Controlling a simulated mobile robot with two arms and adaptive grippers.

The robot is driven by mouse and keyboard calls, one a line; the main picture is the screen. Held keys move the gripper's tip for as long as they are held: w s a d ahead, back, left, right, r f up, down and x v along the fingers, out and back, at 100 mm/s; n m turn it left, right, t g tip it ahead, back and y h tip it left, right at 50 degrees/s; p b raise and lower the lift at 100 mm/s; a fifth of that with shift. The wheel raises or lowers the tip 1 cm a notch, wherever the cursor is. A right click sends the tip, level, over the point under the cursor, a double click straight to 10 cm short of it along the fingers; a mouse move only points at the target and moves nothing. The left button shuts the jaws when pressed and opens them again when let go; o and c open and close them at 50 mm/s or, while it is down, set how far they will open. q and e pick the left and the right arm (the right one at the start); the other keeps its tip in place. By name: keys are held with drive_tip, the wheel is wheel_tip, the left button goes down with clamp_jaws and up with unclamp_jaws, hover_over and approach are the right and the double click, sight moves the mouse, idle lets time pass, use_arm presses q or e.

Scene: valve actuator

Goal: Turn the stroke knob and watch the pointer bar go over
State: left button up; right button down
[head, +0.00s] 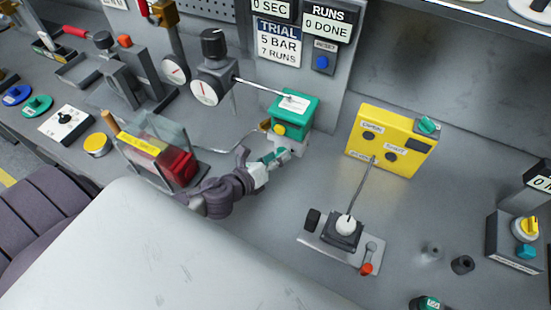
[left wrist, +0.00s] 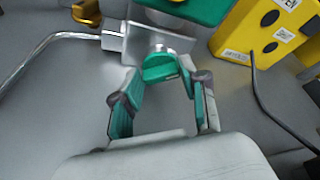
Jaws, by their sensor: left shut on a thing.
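The green actuator (head: 303,105) stands on a grey valve body on the bench, with a white label on top and a yellow knob (head: 279,129) on its side. In the left wrist view a teal knob (left wrist: 160,68) sticks out from the silver body (left wrist: 150,42) below the green housing (left wrist: 205,8). My left gripper (head: 279,156) is low at the front of the valve body. Its fingers (left wrist: 157,75) are shut on the teal knob, one on each side. I cannot make out a pointer bar clearly. My right gripper is not in view.
A yellow box (head: 391,140) with a green knob stands right of the actuator, its cable running to a joystick box (head: 343,230). A red-filled case (head: 160,150) is left of my gripper. A gauge (head: 206,91) stands behind.

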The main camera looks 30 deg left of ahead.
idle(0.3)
use_arm(q)
drive_tip(key=o, duration=1.1)
drive_tip(key=shift+o, duration=0.2)
drive_tip(key=shift+s, duration=0.1)
drive_tip(key=v, duration=1.1)
drive_tip(key=shift+s+r, duration=0.2)
drive_tip(key=shift+s, duration=0.15)
drive_tip(key=shift+c, duration=0.2)
